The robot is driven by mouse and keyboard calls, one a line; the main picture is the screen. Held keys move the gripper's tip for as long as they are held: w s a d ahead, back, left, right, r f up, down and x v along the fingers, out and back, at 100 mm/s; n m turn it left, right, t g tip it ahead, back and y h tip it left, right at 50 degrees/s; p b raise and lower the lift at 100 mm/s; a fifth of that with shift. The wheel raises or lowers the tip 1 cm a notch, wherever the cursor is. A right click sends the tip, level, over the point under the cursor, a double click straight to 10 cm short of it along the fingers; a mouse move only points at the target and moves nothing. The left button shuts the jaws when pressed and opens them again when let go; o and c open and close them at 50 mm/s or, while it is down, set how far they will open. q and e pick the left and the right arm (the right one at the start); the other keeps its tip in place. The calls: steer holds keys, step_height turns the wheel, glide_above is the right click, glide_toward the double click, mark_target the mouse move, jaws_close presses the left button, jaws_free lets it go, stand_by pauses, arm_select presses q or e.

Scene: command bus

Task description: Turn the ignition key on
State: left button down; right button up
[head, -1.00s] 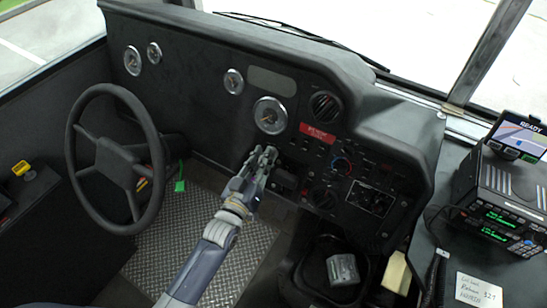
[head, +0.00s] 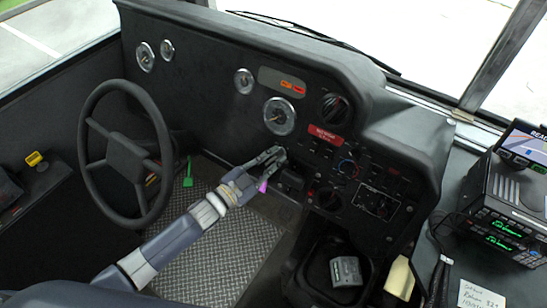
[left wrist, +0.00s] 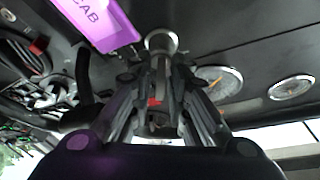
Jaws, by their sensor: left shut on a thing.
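My left gripper (head: 273,157) reaches the lower dashboard, right of the steering wheel. It is shut on the ignition key, which is mostly hidden between the fingers. A purple tag (head: 262,186) hangs beside the fingers; in the left wrist view the tag (left wrist: 97,22) reads "CAB". The left wrist view also shows the round metal ignition lock (left wrist: 161,41) at my fingertips (left wrist: 160,75). The key's angle in the lock is hidden. A warning-light panel (head: 281,82) above the large gauge shows lit orange and red lamps. My right gripper is not in view.
Switches and knobs (head: 327,198) lie close right of the gripper. A black bin (head: 328,295) and a radio unit (head: 515,205) are further right.

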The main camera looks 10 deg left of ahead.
arm_select(q)
steer(key=shift+m+g, duration=0.3)
steer(key=shift+m, duration=0.5)
steer(key=c, duration=1.8)
jaws_free()
steer(key=v, duration=1.2)
steer(key=shift+a+f, duration=0.1)
steer(key=shift+f, duration=0.1)
